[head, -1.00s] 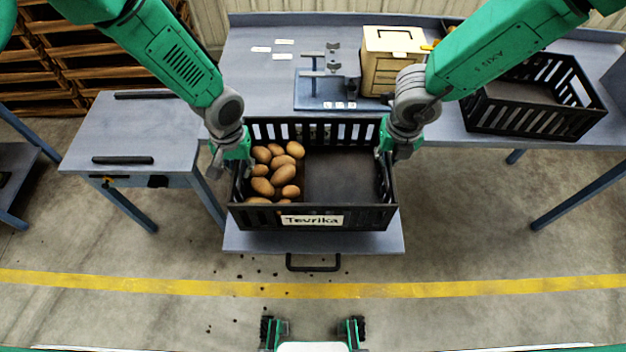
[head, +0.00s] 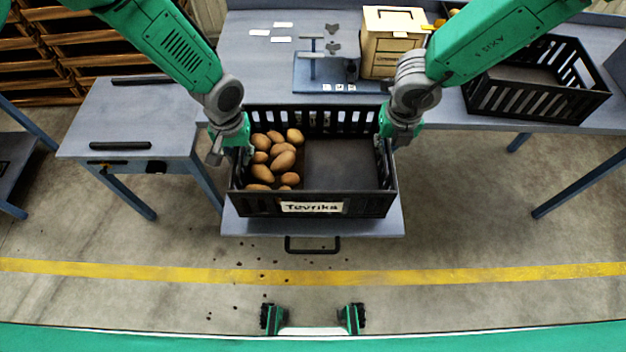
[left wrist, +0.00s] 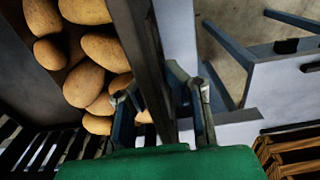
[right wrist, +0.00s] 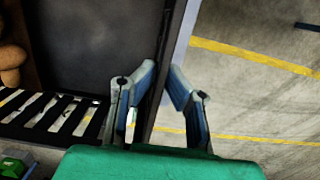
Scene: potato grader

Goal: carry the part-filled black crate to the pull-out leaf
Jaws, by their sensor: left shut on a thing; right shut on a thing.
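The black crate (head: 362,206) has slotted walls and a white "Tevrika" label on its front. Several brown potatoes (head: 283,160) lie in its left half; its right half is bare. The crate looks level over the blue-grey pull-out leaf (head: 313,228), whose front edge and black handle show. I cannot tell whether it rests on the leaf or hangs just above. My left gripper (head: 236,142) is shut on the left wall, which runs between its fingers (left wrist: 160,92) in the left wrist view. My right gripper (head: 388,138) is shut on the right wall, between its fingers (right wrist: 161,75).
The main bench (head: 450,110) behind bears a wooden box (head: 390,55), a blue plate with a stand (head: 318,92) and another black crate (head: 545,102). A side table (head: 120,120) stands at the left.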

